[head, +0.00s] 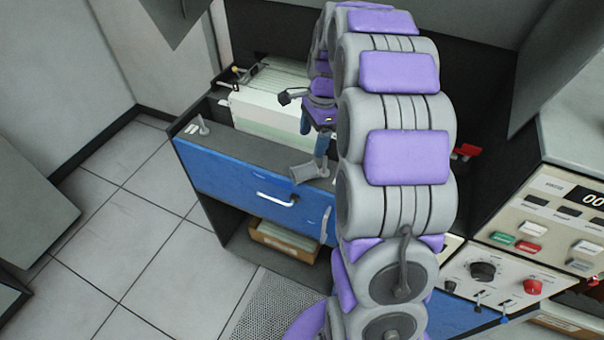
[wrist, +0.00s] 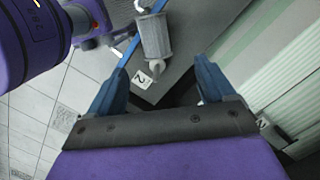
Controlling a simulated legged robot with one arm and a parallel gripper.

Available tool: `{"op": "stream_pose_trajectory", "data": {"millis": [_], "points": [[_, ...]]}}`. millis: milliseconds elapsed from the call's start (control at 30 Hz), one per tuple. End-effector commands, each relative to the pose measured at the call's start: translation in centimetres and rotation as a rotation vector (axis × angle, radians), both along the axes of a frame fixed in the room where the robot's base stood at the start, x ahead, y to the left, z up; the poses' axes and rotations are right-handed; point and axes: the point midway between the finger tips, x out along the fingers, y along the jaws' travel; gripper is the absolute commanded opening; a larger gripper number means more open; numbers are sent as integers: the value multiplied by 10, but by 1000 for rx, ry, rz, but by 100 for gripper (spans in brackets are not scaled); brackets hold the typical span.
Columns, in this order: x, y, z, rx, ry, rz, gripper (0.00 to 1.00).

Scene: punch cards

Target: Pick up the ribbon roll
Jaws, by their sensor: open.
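A small grey cylinder, which looks like the ribbon roll (head: 305,172), lies on the dark top edge of the blue-fronted cabinet. A grey ribbed cylinder in the wrist view, seemingly the same roll (wrist: 155,38), is at the top centre. My gripper (head: 314,143) is above the cabinet edge, close to the roll in the head view. In the wrist view my gripper (wrist: 157,72) has its blue fingers spread with nothing between them. The roll shows beyond the fingertips, apart from them. My arm hides part of the cabinet.
A stack of pale cards (head: 270,100) stands in the cabinet behind the blue front (head: 240,178). A grey lever-like piece (head: 200,126) is at the cabinet's left corner. A control panel (head: 520,235) is at right. Tiled floor (head: 130,230) is clear at left.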

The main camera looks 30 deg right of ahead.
Motion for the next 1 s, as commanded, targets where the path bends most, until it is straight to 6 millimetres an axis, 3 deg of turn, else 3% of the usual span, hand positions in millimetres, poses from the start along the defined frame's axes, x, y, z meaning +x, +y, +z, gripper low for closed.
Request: {"op": "stream_pose_trajectory", "data": {"millis": [33, 200, 533, 833, 1000], "points": [[-1, 4, -13, 0, 3, 1, 83], [-1, 15, -40, -6, 1, 2, 83], [-1, 16, -59, -6, 0, 3, 83], [-6, 22, -99, -2, 3, 3, 83], [-5, 26, -105, -8, -3, 3, 83]]}}
